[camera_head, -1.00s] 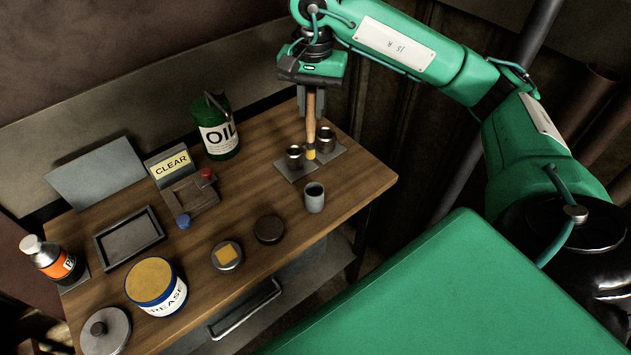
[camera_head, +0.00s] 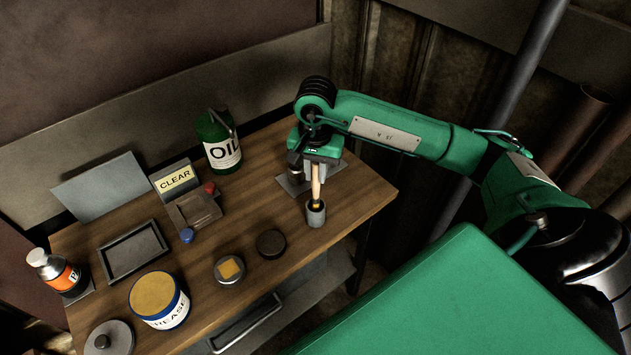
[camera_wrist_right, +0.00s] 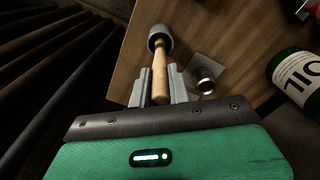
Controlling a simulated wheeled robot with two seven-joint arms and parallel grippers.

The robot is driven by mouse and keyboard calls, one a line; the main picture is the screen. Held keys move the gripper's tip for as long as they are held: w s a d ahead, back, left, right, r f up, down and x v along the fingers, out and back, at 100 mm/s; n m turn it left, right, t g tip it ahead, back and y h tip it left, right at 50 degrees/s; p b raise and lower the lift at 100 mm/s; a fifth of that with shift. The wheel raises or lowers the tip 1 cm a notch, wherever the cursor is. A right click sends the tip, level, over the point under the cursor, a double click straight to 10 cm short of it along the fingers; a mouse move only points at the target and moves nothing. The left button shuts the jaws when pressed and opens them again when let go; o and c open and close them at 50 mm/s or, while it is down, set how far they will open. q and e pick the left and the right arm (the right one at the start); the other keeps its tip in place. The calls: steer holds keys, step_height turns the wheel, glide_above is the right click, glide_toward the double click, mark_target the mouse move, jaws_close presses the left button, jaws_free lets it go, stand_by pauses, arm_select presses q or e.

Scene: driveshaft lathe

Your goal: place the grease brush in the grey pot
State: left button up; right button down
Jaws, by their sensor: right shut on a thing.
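The grease brush (camera_head: 316,186) has a light wooden handle and a yellow band near its lower end. My right gripper (camera_head: 315,168) is shut on the handle and holds the brush nearly upright. The grey pot (camera_head: 316,216) stands on the table directly below. The brush's lower end is at the pot's mouth and its bristles are hidden; they look to be inside the rim. In the right wrist view the handle (camera_wrist_right: 160,78) runs between the fingers (camera_wrist_right: 158,76) to the pot (camera_wrist_right: 160,36). My left gripper is out of view.
A metal cup (camera_head: 295,166) stands on a grey plate beside my gripper. The oil can (camera_head: 219,142), CLEAR sign (camera_head: 175,179), dark tray (camera_head: 133,249), grease tub (camera_head: 158,299) and dark round lid (camera_head: 271,244) are farther left. The table's right edge is near the pot.

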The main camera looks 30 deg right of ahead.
mark_target(316, 187)
steer(key=shift+f, duration=0.75)
step_height(316, 187, down, 4)
steer(key=shift+r+p, duration=0.2)
steer(key=shift+p, duration=0.5)
steer(key=shift+f, duration=0.1)
steer(key=shift+f+b, duration=0.15)
steer(key=shift+b, duration=0.15)
steer(key=c, duration=1.3)
jaws_free()
